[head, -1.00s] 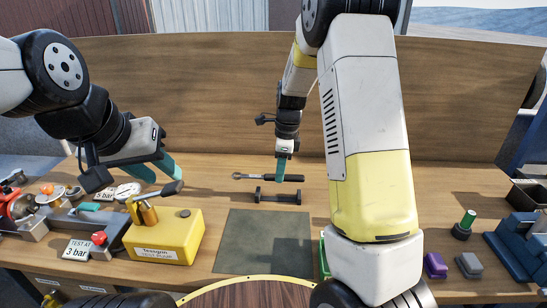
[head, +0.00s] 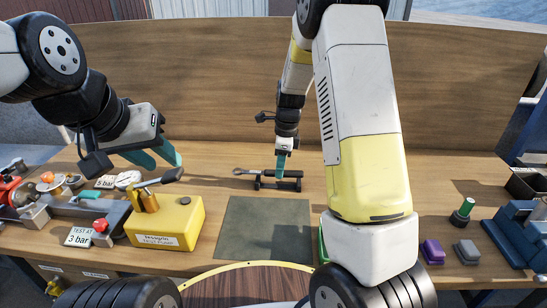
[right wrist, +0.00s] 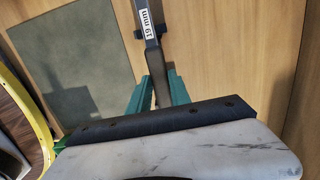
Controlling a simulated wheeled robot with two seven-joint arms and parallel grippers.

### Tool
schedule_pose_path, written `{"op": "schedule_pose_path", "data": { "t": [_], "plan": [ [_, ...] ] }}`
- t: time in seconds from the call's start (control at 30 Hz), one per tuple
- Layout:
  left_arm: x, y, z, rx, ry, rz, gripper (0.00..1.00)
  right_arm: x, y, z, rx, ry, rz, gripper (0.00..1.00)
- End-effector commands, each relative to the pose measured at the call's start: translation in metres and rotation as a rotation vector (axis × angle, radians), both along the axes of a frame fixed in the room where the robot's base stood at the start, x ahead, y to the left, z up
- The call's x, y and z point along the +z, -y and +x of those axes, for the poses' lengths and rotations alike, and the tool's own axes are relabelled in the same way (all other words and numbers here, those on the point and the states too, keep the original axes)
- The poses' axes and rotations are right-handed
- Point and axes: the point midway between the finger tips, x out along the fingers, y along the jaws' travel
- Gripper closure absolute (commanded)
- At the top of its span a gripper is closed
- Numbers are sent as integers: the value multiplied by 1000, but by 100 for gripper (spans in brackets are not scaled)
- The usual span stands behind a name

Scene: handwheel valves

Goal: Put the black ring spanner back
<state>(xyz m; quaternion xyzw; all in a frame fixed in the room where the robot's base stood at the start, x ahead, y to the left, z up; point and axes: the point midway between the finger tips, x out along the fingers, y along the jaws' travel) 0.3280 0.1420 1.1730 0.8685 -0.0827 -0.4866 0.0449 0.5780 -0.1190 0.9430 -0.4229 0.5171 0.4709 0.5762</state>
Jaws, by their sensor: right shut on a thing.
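The black ring spanner (head: 258,172) is level, its ring end to the left. In the right wrist view its shaft (right wrist: 152,48) carries a 19 mm label, and its dark grip lies between the fingers. My right gripper (head: 281,167) is shut on the grip, pointing down. The low black rack (head: 278,186) stands behind the mat, directly under the spanner in the head view. The right wrist view shows a rack end (right wrist: 139,33) beside the shaft. I cannot tell whether the spanner rests on it. My left gripper (head: 160,161) is open and empty above the yellow test pump.
The yellow test pump (head: 165,224) with its lever stands left of the green-grey mat (head: 264,229), which is bare. Valve parts and pressure signs crowd the left. Purple (head: 432,251) and grey blocks and a blue vise (head: 518,238) are at right. A wooden panel rises behind.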

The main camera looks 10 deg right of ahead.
Motion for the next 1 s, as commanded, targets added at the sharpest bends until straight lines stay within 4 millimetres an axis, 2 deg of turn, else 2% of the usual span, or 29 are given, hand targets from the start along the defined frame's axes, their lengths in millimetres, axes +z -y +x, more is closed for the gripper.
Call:
{"op": "schedule_pose_path", "data": {
  "t": [1.0],
  "plan": [
    [0,0,0,0,0,0,64,-20,0,0,0,0,0,100]
  ]
}}
